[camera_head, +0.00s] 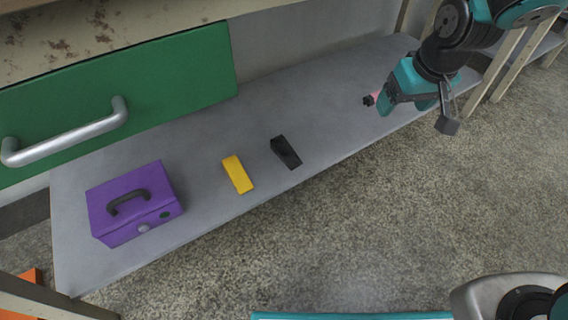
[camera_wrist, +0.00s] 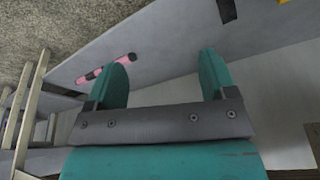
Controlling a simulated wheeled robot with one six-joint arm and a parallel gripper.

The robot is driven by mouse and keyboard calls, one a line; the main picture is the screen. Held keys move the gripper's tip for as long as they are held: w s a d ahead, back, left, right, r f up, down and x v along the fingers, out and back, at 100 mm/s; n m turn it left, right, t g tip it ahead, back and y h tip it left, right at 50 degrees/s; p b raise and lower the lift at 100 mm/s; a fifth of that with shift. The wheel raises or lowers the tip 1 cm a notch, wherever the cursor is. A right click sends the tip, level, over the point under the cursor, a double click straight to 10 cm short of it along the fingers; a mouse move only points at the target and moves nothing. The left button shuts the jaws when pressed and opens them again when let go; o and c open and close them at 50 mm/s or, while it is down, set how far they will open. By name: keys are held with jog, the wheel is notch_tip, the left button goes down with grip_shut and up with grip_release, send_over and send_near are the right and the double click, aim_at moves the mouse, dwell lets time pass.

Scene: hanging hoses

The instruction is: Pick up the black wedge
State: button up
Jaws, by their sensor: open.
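The black wedge (camera_head: 286,152) lies on the grey low shelf (camera_head: 215,125), to the right of a yellow block (camera_head: 238,174) and apart from it. In the wrist view, the black wedge (camera_wrist: 227,10) shows at the top edge, partly cut off. My gripper (camera_head: 390,100) is above the right part of the shelf, well to the right of the wedge. In the wrist view its two teal fingers (camera_wrist: 163,78) stand wide apart with nothing between them.
A purple box with a handle (camera_head: 134,203) sits at the shelf's left end. A pink and black object (camera_wrist: 106,68) lies on the shelf near my gripper. A green drawer front with a metal handle (camera_head: 120,105) overhangs behind. Shelf around the wedge is clear.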

jog(key=w+a+f+n, duration=0.2)
jog(key=w+a+f, duration=0.3)
jog(key=w+a, duration=0.3)
jog(key=n+y, duration=0.2)
jog(key=n, duration=0.1)
send_near(279, 140)
jog(key=b+x, duration=0.4)
jog(key=b, duration=0.3)
jog(key=shift+a+f, duration=0.1)
jog(key=shift+f, duration=0.3)
jog(key=b+x, duration=0.5)
jog(key=shift+w+f, duration=0.2)
jog(key=shift+f, duration=0.15)
jog(key=shift+r, duration=0.1)
jog(key=shift+c, duration=0.3)
jog(key=c, duration=1)
